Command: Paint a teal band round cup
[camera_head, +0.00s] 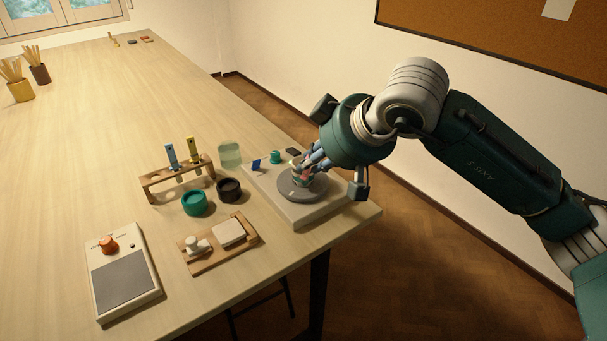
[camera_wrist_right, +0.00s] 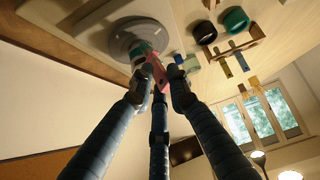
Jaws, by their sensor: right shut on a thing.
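A grey turntable (camera_head: 317,190) sits on a pale base at the table's right edge. The small cup (camera_head: 296,181) stands on it, mostly hidden by my fingers; some teal and pink show there. My right gripper (camera_head: 305,163) reaches down over the turntable from the right. In the right wrist view its fingers (camera_wrist_right: 160,85) close on a slim pink-red thing (camera_wrist_right: 158,72), perhaps a brush, whose end is close to the cup (camera_wrist_right: 141,50). I cannot tell whether it touches the cup. A teal pot (camera_head: 195,203) stands left of the turntable. My left gripper is out of view.
A brush rack (camera_head: 165,183) holds a blue and a yellow brush. A dark pot (camera_head: 229,190), a pale green jar (camera_head: 229,155) and a wooden tray (camera_head: 205,262) stand nearby. A scale-like device (camera_head: 123,283) lies front left.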

